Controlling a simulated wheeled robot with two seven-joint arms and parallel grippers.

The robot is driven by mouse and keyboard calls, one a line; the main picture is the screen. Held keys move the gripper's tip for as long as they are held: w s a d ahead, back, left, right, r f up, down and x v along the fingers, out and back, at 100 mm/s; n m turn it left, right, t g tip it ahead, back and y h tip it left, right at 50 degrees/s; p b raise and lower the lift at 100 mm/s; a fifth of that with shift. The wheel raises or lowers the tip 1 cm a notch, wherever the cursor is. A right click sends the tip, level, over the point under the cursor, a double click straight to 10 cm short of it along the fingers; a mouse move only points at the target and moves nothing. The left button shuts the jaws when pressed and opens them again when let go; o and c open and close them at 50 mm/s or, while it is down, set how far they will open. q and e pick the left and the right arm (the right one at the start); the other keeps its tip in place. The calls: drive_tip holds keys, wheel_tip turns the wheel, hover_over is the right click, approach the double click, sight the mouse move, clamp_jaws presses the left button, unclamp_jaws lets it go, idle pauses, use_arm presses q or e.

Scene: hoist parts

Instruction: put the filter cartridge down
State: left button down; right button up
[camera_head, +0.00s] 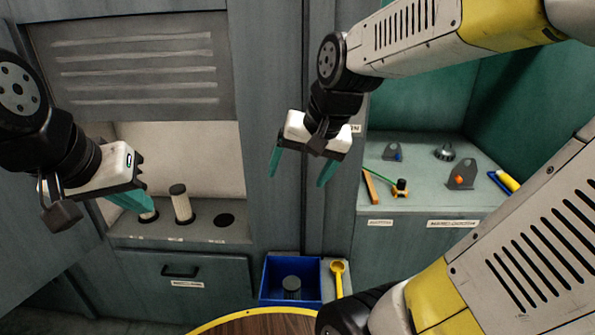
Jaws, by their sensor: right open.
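A pale filter cartridge (181,205) with a dark cap stands upright in a holed shelf (200,234) inside the left cabinet opening. A second pale cartridge (149,215) stands to its left, mostly hidden behind the teal fingers of my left gripper (134,200). I cannot tell whether those fingers grip it. A round hole (224,220) to the right is empty. A grey cylinder, perhaps another cartridge (291,285), is in the blue bin (264,286). My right gripper (300,172) is open and empty, in the air in front of the cabinet post.
A right-hand shelf (415,190) holds grey brackets (460,173), a dark round part (445,152) and tools. A yellow scoop-like tool (338,278) is beside the bin. A round wooden table top (260,325) with a yellow rim is at the bottom. A drawer (220,283) is closed.

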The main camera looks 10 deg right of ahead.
drive_tip(key=s+r+n+t, duration=0.1)
drive_tip(key=s+r+n, duration=0.1)
drive_tip(key=s, duration=0.4)
drive_tip(key=shift+s+d+r+n, duration=0.15)
drive_tip(key=shift+s+d+n, duration=0.15)
drive_tip(key=shift+n, duration=0.4)
